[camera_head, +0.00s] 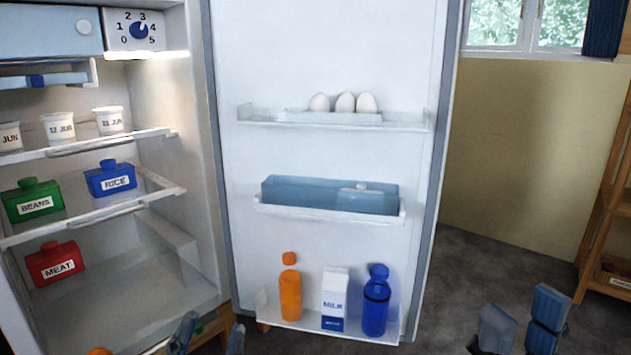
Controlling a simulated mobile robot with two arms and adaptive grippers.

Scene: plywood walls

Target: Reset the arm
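My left gripper (209,336) shows at the bottom edge, in front of the fridge's lower front corner. Its two fingers stand apart with nothing seen between them. My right gripper (521,324) is at the bottom right, to the right of the fridge door, over the dark floor. Its two blue-grey fingers stand apart with a gap and nothing seen between them. Most of both arms is out of the picture.
The fridge door (335,60) stands open, with eggs (345,103), an orange bottle (290,295), a milk carton (334,298) and a blue bottle (376,303) on its shelves. Labelled boxes and cups sit inside the fridge. A wooden shelf (603,225) stands at right.

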